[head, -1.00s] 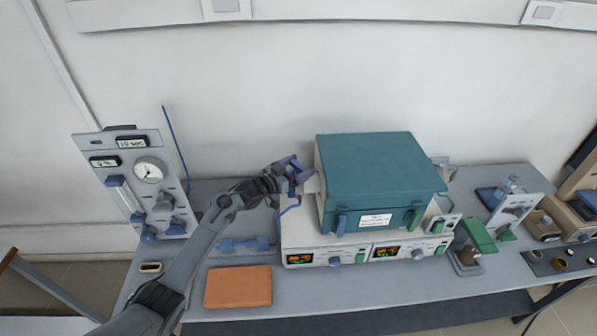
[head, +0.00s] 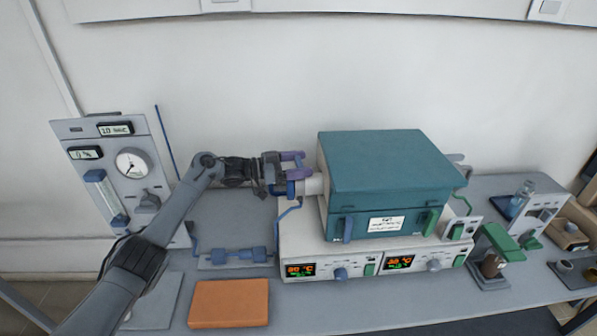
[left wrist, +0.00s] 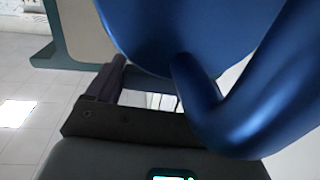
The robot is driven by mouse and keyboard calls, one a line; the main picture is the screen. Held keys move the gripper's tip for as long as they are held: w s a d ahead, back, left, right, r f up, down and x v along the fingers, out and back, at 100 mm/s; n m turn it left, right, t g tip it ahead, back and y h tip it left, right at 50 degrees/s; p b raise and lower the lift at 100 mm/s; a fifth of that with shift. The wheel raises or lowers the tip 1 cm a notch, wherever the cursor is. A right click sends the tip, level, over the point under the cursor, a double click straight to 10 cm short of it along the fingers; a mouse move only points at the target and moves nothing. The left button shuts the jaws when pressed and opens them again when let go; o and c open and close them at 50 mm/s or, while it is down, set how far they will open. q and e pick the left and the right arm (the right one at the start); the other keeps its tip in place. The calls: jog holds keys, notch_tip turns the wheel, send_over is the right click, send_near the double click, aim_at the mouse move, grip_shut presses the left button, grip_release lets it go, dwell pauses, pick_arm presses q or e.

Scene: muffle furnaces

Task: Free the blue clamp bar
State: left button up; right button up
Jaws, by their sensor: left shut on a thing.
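A blue bar-shaped clamp (head: 347,229) stands upright on the front left of the teal furnace (head: 385,160); a green one (head: 428,221) is at its front right. My left gripper (head: 303,173) is at the furnace's left side, level with a pale side port (head: 315,184). Its purple fingers are shut on a blue fitting (head: 292,188) with a blue tube running down from it. In the left wrist view a large, smooth, curved blue part (left wrist: 225,95) fills the upper right and hides most of the grip. My right gripper is not in view.
A control unit (head: 310,247) with two displays is under the furnace. A blue valve line (head: 238,256) lies left of it, behind an orange pad (head: 229,303). A gauge panel (head: 115,165) stands left. A green-topped stand (head: 503,243) is at right.

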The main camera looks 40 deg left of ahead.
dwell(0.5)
pick_arm(q)
jog(key=o, duration=0.9)
jog(key=shift+w+d, duration=0.1)
jog(key=shift+p+v, duration=0.35)
jog(key=shift+v, duration=3.45)
